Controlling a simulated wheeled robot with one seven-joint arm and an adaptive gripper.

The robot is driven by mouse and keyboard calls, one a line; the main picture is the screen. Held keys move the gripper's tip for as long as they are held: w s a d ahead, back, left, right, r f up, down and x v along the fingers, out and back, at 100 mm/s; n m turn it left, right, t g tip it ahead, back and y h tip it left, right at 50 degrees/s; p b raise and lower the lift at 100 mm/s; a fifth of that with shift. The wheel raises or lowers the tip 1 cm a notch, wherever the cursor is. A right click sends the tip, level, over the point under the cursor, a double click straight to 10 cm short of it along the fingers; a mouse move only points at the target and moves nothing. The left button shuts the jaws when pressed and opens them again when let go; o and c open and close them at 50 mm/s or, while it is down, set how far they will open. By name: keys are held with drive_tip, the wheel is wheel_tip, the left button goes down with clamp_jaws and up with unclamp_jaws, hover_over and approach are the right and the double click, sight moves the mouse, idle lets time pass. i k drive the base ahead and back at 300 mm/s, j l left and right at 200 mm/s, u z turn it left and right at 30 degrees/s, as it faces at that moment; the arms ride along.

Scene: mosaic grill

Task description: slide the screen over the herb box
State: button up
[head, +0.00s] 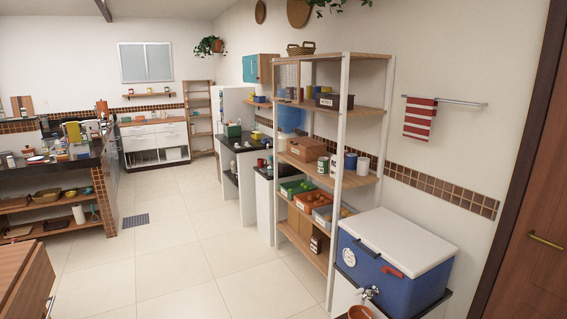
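A wood-framed panel that looks like the screen (287,78) stands at the left end of the shelf unit's upper bay, in the head view. A dark box with a white label (343,102) sits on the same shelf, to the right of the panel and apart from it. A brown labelled box (306,149) sits one shelf lower. The labels are too small to read surely, so I cannot tell which is the herb box. The dark box's front is uncovered. My gripper is not in view.
The open shelf unit (341,180) holds jars, green and orange crates and other boxes. A blue cooler (395,275) with a white lid stands at its near right end. A dark counter (244,142) lies beyond. The tiled floor (180,260) left of the shelves is clear.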

sight(296, 102)
drive_tip(key=i+j+u, duration=0.45)
drive_tip(key=i, duration=0.4)
drive_tip(key=i+u, duration=0.4)
drive_tip(key=i, duration=0.5)
